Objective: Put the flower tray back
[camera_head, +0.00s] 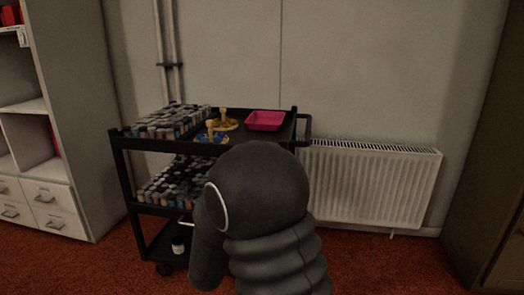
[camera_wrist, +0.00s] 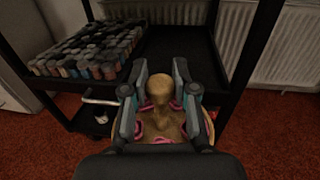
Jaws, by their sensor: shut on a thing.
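My gripper (camera_wrist: 160,88) is shut on the knob (camera_wrist: 159,86) of a round tan tray (camera_wrist: 176,129) in the wrist view. Pink, petal-like shapes lie around the knob, so this looks like the flower tray. The fingers stand on either side of the knob and hide parts of the tray. The tray appears near the front edge of a black trolley shelf (camera_wrist: 180,52); whether it touches the shelf I cannot tell. In the head view my dark arm hides the gripper and the held tray.
The trolley (camera_head: 124,158) holds bottles (camera_head: 170,121) on its top shelf, with a yellow knobbed tray (camera_head: 229,125), a blue one (camera_head: 205,138) and a pink tray (camera_head: 265,121). The shelf in the wrist view has bottles (camera_wrist: 88,50) at left and bare room at right, between posts. A radiator (camera_head: 370,183) stands right.

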